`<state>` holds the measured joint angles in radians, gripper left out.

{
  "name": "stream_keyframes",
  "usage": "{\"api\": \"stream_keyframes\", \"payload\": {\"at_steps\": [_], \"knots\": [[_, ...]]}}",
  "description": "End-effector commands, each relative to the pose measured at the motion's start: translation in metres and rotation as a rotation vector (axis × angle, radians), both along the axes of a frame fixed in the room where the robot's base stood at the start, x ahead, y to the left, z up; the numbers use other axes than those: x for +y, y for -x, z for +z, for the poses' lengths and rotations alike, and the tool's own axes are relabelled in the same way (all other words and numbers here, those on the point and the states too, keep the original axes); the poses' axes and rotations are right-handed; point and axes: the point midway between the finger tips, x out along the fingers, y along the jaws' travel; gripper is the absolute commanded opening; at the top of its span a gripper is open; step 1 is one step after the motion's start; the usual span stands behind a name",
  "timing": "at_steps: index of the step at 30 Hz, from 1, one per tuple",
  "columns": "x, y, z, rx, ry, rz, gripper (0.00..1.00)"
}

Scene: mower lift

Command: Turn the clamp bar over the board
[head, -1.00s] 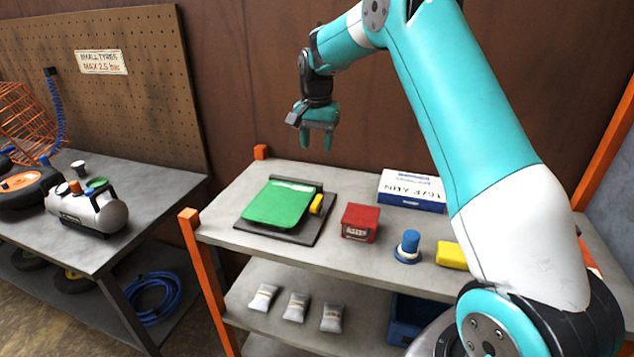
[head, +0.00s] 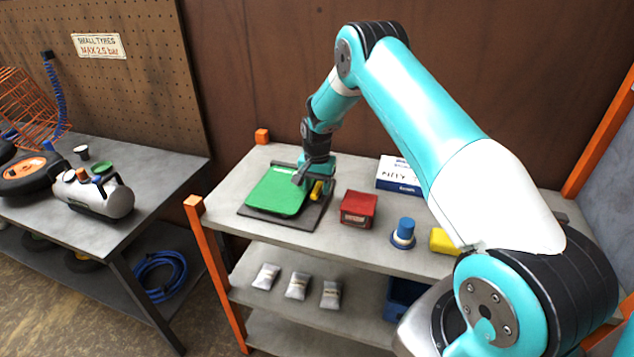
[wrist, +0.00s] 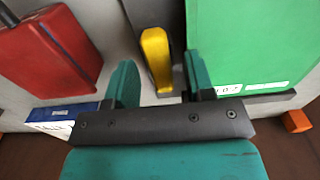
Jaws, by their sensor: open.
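The green board (head: 277,192) lies flat on a dark base plate (head: 299,222) at the left of the shelf's top. The yellow clamp bar (head: 316,190) sits beside the board's right edge, not across it. In the wrist view the bar (wrist: 157,60) points along the board (wrist: 250,45), with a gap between them. My gripper (head: 318,183) is low over the bar and open. In the wrist view its two fingers (wrist: 160,80) stand on either side of the bar's near end. I cannot tell whether either finger touches it.
A red box (head: 358,209) stands right of the plate, with a blue and white box (head: 398,177) behind it. A blue knob-like part (head: 403,232) and a yellow block (head: 445,241) are further right. Orange posts (head: 193,203) mark the shelf corners.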

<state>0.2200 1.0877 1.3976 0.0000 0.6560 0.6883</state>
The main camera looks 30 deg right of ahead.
Motion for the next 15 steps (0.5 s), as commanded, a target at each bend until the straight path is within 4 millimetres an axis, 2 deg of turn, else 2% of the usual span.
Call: {"api": "stream_keyframes", "payload": {"at_steps": [9,11,15], "knots": [[0.0000,0.0000,-0.0034,0.000,0.000,0.000,0.49],[-0.0001,-0.0001,-0.0033,0.000,0.000,0.000,0.37],[0.0000,0.0000,-0.0032,0.000,0.000,0.000,0.05]]}}
